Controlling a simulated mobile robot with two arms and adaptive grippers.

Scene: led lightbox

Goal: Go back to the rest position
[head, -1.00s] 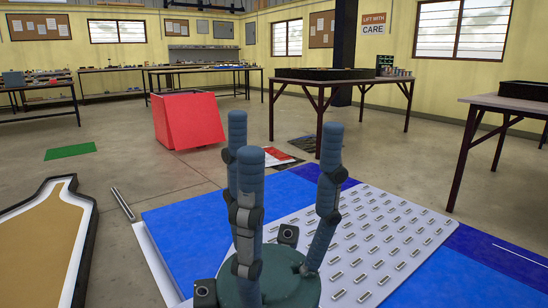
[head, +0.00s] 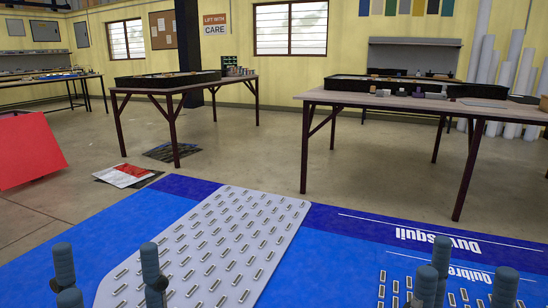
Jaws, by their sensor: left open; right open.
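My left gripper (head: 106,280) is at the bottom left of the head view, with its blue-grey fingertips pointing up and spread apart. It is open and nothing shows between its fingers. My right gripper (head: 466,280) is at the bottom right, also with fingers up, apart and empty. The palms of both grippers are below the picture edge. A pale panel with rows of small light modules (head: 215,240) lies between the two grippers. It rests on a large blue printed sheet (head: 330,262).
A table with a black tray (head: 172,89) stands behind the panel. Another table (head: 400,102) with small items stands at the right. Printed papers (head: 128,176) lie on the floor. Open concrete floor (head: 240,160) shows between the tables.

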